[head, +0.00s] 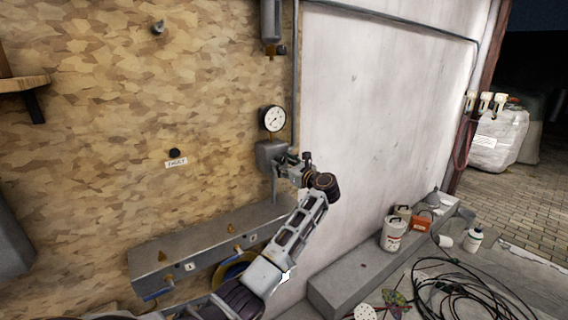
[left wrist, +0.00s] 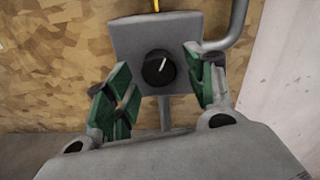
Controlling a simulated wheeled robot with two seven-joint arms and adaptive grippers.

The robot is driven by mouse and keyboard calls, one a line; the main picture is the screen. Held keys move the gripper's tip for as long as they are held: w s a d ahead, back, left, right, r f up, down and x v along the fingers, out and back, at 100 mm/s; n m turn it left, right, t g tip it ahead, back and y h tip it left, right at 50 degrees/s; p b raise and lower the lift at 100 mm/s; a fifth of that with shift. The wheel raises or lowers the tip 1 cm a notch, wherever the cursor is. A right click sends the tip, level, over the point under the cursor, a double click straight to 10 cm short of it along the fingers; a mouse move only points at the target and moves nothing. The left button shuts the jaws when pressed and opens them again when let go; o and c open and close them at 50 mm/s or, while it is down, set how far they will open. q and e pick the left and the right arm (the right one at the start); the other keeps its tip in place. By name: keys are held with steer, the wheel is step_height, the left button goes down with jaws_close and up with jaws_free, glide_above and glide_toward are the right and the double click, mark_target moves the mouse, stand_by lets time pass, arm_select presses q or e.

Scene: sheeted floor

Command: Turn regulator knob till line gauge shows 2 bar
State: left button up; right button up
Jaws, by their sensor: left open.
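The line gauge (head: 274,119) has a round white dial on the wall above the regulator; its reading is too small to tell. The grey regulator box (head: 268,153) sits below it, partly behind my left gripper (head: 293,163). In the left wrist view the regulator box (left wrist: 145,30) carries a round black knob (left wrist: 159,68) with a white pointer mark tilted a little right of straight up. My left gripper (left wrist: 160,95) is open, its green-padded fingers apart on either side of the knob, and none is seen touching it. My right gripper is not in view.
A grey manifold (head: 205,250) with yellow handles runs along the wall below. A pipe (head: 295,70) rises right of the gauge. A white jug (head: 393,234), bottle (head: 475,239) and black cable (head: 460,290) lie to the right. A label (head: 176,162) is left.

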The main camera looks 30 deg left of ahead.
arm_select(q)
steer(key=shift+a, duration=0.15)
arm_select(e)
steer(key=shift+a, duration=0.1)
arm_select(q)
steer(key=shift+c, duration=0.2)
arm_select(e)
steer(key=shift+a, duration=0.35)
arm_select(q)
steer(key=c, duration=1)
steer(key=shift+o, duration=0.2)
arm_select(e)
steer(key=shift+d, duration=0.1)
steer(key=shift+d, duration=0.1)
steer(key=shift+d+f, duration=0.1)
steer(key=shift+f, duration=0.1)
